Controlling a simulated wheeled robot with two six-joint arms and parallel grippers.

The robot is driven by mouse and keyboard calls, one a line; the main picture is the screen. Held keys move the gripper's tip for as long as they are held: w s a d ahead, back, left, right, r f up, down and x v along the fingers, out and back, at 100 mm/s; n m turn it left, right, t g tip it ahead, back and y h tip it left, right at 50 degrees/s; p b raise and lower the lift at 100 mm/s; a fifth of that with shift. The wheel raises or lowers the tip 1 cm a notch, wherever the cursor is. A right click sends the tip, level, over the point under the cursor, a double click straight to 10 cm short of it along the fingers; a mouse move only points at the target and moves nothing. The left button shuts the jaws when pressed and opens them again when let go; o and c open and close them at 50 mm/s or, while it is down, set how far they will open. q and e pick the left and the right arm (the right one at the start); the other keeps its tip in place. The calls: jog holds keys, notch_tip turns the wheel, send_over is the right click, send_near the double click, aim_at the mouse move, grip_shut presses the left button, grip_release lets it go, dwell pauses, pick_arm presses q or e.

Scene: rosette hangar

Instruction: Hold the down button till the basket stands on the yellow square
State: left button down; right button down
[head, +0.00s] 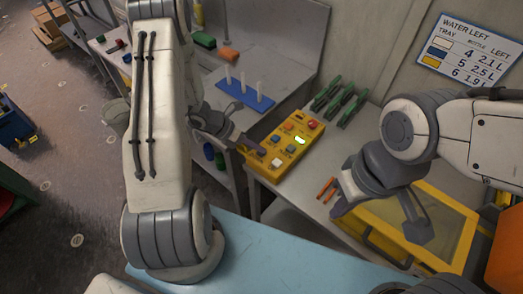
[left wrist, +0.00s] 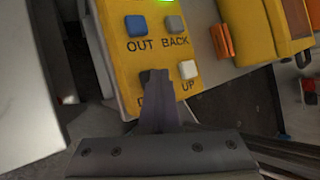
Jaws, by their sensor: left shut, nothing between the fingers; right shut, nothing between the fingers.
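The yellow button box (head: 272,167) stands on the bench in the middle of the head view. My left gripper (head: 260,150) is shut and empty, at the box's left side. In the left wrist view my shut fingertips (left wrist: 156,78) lie over a dark button below the blue OUT button (left wrist: 136,25). The label under the dark button is mostly hidden; a "D" shows. The white UP button (left wrist: 187,69) is just to its right. Whether the dark button is pressed in, I cannot tell. My right gripper (head: 339,208) is shut and empty. I cannot make out the basket or the yellow square.
A green light (head: 300,140) is lit on the box. Orange sticks (head: 326,188) and a yellow-framed case (head: 438,215) lie near my right gripper. A blue peg stand (head: 240,90) and green racks (head: 340,98) are behind. A light blue surface (head: 270,255) is in front.

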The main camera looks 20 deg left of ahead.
aim_at(258, 153)
dwell(0.8)
pick_arm(q)
jog(key=shift+r+p, duration=0.75)
jog(key=shift+r, duration=0.2)
notch_tip(258, 153, up, 5)
jog(key=p, duration=0.4)
dwell(0.9)
